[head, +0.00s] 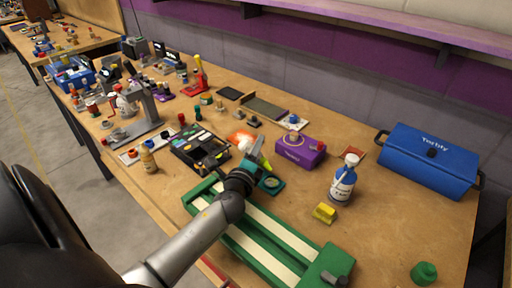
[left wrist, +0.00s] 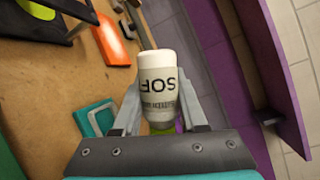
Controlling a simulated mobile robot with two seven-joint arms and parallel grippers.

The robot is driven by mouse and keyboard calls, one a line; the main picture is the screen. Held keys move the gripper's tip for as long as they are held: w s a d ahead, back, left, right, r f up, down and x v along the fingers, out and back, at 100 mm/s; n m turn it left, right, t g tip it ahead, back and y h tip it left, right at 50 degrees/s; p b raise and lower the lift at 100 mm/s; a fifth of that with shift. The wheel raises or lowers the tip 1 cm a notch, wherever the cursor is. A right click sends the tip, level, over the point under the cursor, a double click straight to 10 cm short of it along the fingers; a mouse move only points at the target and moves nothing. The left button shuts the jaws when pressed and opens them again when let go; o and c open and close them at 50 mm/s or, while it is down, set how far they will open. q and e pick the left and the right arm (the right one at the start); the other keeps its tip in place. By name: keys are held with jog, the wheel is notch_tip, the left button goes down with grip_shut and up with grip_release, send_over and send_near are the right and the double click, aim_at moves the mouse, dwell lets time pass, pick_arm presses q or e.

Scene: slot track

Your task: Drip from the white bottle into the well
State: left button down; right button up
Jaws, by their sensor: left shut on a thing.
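My left gripper (head: 254,163) is shut on the white bottle (left wrist: 160,88), which has a white top and dark lettering on its side. In the left wrist view the bottle sits between the two fingers, and its lower part is hidden by the gripper body. The gripper is over the table, just behind the green slot track (head: 262,232). A teal block with a dark round recess (head: 271,184), which may be the well, lies just right of the gripper. A teal piece also shows in the left wrist view (left wrist: 92,118). My right gripper is not in view.
A black tray of parts (head: 198,152) lies left of the gripper. An orange piece (head: 240,137) lies behind it. A purple box (head: 300,151), a blue-and-white bottle (head: 343,181), a yellow block (head: 324,213) and a blue toolbox (head: 428,160) stand to the right. The table's right front is mostly clear.

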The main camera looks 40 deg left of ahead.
pick_arm(q)
jog(key=n+p, duration=0.1)
jog(key=p, duration=0.2)
jog(key=n+g+h+p, duration=0.1)
jog(key=n+p, duration=0.1)
jog(key=p, duration=0.1)
jog(key=shift+r, duration=0.3)
jog(key=shift+f+n+p, duration=0.15)
jog(key=shift+n+p, duration=0.15)
jog(key=shift+p, duration=0.1)
jog(key=shift+f, duration=0.15)
